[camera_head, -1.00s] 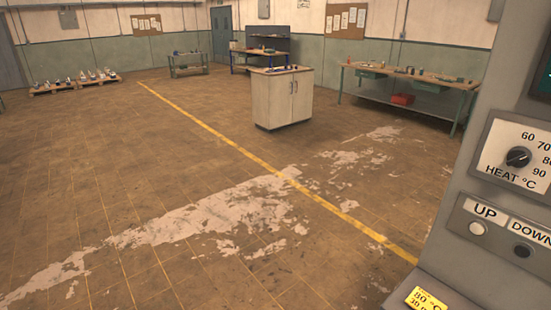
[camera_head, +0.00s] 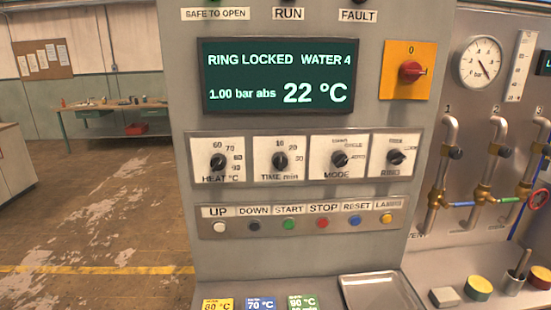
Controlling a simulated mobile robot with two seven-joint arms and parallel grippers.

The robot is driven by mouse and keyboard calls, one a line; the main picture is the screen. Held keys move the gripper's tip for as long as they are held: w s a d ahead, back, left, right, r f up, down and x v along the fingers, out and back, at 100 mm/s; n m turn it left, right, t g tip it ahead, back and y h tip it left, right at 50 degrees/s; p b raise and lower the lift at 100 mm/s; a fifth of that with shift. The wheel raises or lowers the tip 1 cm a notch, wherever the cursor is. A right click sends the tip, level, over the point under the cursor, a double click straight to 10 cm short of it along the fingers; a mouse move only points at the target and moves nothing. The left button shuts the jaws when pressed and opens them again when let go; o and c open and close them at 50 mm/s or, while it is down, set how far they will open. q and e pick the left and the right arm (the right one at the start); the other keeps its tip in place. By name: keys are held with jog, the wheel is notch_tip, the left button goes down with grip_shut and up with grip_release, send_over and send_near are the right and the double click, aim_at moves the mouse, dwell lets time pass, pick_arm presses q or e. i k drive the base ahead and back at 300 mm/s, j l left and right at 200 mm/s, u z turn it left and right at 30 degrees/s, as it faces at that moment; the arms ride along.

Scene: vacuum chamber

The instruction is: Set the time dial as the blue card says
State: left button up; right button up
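The time dial (camera_head: 280,161) is a black knob on a white plate labelled TIME min, with 10, 20 and 30 around it. Its pointer is too small to read surely. The blue card (camera_head: 261,304) lies at the bottom edge of the head view and reads 70 °C. Its lower part, with any time on it, is cut off by the frame. Neither of my grippers is in view.
A heat dial (camera_head: 218,162) is left of the time dial; a mode dial (camera_head: 340,160) is right of it. Buttons (camera_head: 288,224) run below. Yellow (camera_head: 218,304) and green (camera_head: 302,302) cards flank the blue card. A metal tray (camera_head: 379,278) stands right.

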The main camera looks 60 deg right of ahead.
aim_at(280, 160)
jog(key=z, duration=2.1)
